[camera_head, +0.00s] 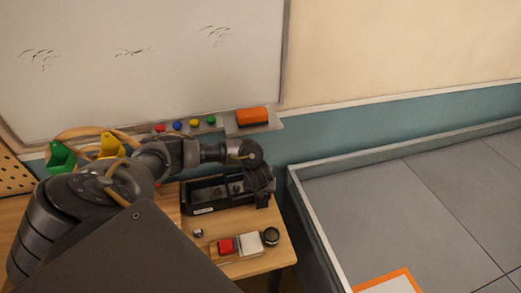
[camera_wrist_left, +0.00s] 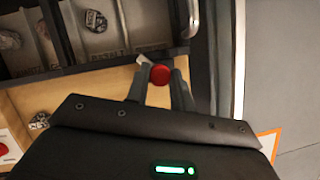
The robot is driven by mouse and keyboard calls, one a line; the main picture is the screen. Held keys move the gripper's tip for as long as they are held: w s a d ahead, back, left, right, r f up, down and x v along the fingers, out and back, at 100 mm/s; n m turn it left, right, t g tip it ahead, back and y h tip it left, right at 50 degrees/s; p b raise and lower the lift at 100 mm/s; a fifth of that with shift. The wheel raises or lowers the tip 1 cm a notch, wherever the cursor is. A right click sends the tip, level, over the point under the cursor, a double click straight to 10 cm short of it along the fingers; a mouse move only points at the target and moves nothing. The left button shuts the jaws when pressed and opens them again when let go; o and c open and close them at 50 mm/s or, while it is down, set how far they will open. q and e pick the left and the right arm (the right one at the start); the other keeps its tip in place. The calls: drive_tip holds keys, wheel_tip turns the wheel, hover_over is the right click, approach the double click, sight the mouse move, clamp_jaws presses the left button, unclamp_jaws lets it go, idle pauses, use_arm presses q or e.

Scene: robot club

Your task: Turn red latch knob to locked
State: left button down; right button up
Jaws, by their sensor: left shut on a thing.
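The red latch knob (camera_wrist_left: 159,75) shows in the left wrist view, between the two fingers of my left gripper (camera_wrist_left: 159,84). The fingers are shut on it, one on each side. A small pale piece (camera_wrist_left: 143,60) sticks out at the knob's upper left. The knob is at the edge of a dark compartmented case (camera_wrist_left: 92,72). In the head view my left gripper (camera_head: 262,194) points down at the right end of the dark case (camera_head: 203,210), and the knob is hidden there. I cannot read the latch's locked mark. My right gripper is not in view.
A whiteboard (camera_head: 140,60) stands behind. A grey walled floor area (camera_head: 440,190) lies to the right.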

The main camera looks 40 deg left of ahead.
use_arm(q)
drive_tip(key=shift+a+f+m+b, duration=0.1)
drive_tip(key=shift+f+m+b, duration=0.15)
drive_tip(key=shift+b, duration=0.3)
drive_tip(key=m+h+b, duration=0.1)
drive_tip(key=m+b, duration=0.2)
drive_tip(key=b, duration=0.1)
drive_tip(key=m+h+b, duration=0.1)
drive_tip(key=m+b, duration=0.2)
drive_tip(key=b, duration=0.1)
drive_tip(key=shift+a+t+b, duration=0.1)
drive_tip(key=shift+t+b, duration=0.2)
drive_tip(key=shift+t, duration=0.1)
drive_tip(key=shift+s+r+m+h+b, duration=0.1)
drive_tip(key=shift+r+m+h+b, duration=0.1)
drive_tip(key=shift+m+h+b, duration=0.65)
drive_tip(key=shift+y+b, duration=0.25)
drive_tip(key=shift+b, duration=0.05)
drive_tip(key=c, duration=1.2)
unclamp_jaws()
